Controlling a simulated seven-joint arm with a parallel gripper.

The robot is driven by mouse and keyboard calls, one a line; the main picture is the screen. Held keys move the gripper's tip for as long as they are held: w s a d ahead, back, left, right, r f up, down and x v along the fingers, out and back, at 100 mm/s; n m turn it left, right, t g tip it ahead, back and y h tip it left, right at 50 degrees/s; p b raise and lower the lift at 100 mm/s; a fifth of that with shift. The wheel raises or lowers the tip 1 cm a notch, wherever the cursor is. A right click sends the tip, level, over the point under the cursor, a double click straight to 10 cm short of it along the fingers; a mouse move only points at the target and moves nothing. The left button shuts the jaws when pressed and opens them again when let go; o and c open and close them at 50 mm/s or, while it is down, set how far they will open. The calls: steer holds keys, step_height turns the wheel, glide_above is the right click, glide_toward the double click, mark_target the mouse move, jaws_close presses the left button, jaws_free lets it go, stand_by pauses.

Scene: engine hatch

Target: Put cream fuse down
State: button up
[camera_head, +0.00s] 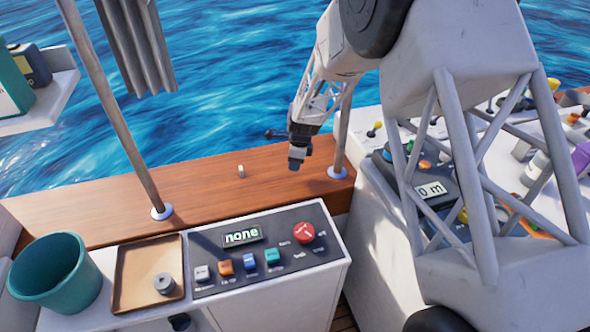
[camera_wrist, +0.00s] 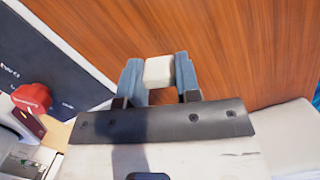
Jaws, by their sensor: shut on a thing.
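My gripper (camera_head: 297,162) hangs over the right part of the varnished wooden ledge (camera_head: 100,205), near a rail post. In the wrist view my gripper (camera_wrist: 159,80) has its two blue-grey fingers on either side of a cream block, the cream fuse (camera_wrist: 158,71), and is shut on it. Wood lies beyond the fuse; how high it is held I cannot tell. In the head view the fuse is not clearly distinguishable at the fingertips.
A small pale piece (camera_head: 240,171) stands on the ledge, left of my gripper. In front are a panel (camera_head: 262,247) reading "none" with coloured fuses and a red knob (camera_head: 303,232), a tan tray (camera_head: 135,285) holding a grey round part, and a teal bucket (camera_head: 55,280).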

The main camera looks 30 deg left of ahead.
steer(key=shift+f, duration=0.1)
steer(key=shift+f, duration=1.7)
steer(key=shift+f, duration=0.1)
steer(key=o, duration=0.9)
step_height(320, 180, up, 12)
steer(key=d, duration=0.1)
steer(key=shift+w+d, duration=0.3)
steer(key=shift+w, duration=0.05)
steer(key=shift+d, duration=0.1)
